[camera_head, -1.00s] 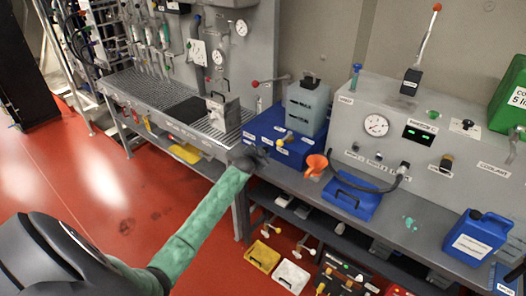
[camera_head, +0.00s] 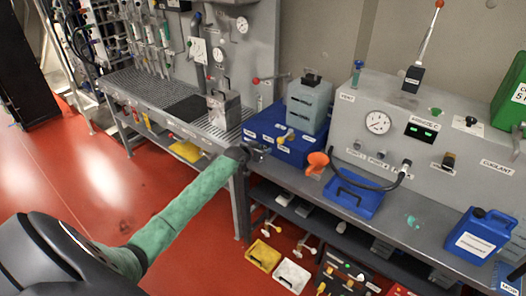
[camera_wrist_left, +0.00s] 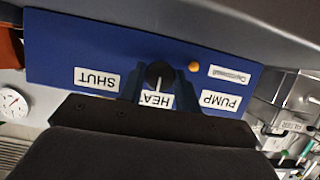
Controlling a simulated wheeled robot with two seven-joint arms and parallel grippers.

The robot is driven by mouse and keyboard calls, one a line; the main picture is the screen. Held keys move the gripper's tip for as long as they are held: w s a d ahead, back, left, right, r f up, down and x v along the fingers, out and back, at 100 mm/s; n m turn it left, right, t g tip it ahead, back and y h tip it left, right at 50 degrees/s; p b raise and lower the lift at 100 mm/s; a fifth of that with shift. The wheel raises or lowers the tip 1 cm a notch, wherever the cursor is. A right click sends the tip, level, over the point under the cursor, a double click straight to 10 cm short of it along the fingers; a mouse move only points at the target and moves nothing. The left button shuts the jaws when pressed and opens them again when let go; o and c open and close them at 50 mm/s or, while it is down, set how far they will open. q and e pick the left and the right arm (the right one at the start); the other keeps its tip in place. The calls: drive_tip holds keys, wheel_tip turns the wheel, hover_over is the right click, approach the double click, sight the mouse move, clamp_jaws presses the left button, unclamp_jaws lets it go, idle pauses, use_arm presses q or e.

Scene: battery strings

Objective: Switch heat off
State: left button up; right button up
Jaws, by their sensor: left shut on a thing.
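The blue unit (camera_head: 267,131) stands on the bench with its labelled front face toward me. In the left wrist view its blue panel (camera_wrist_left: 60,50) shows upside-down labels SHUT, HEAT and PUMP. The HEAT label (camera_wrist_left: 153,99) is partly covered by my gripper. A black round knob (camera_wrist_left: 159,72) with a pale pointer line sits beside that label. My left gripper (camera_wrist_left: 160,84) is shut on this knob, one finger on each side. In the head view my left gripper (camera_head: 258,152) is at the unit's front left. My right gripper is not in view.
A grey block (camera_head: 308,103) stands on the blue unit. An orange funnel (camera_head: 317,162) and a blue tray (camera_head: 355,195) lie to its right. A small yellow knob (camera_wrist_left: 194,66) sits close beside my fingers. A blue jug (camera_head: 480,234) stands farther right.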

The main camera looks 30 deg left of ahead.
use_arm(q)
drive_tip(key=o, duration=1)
drive_tip(key=shift+c, duration=0.2)
drive_tip(key=shift+s, duration=0.2)
drive_tip(key=b+v, duration=0.3)
drive_tip(key=v, duration=0.4)
drive_tip(key=shift+s+r, duration=0.15)
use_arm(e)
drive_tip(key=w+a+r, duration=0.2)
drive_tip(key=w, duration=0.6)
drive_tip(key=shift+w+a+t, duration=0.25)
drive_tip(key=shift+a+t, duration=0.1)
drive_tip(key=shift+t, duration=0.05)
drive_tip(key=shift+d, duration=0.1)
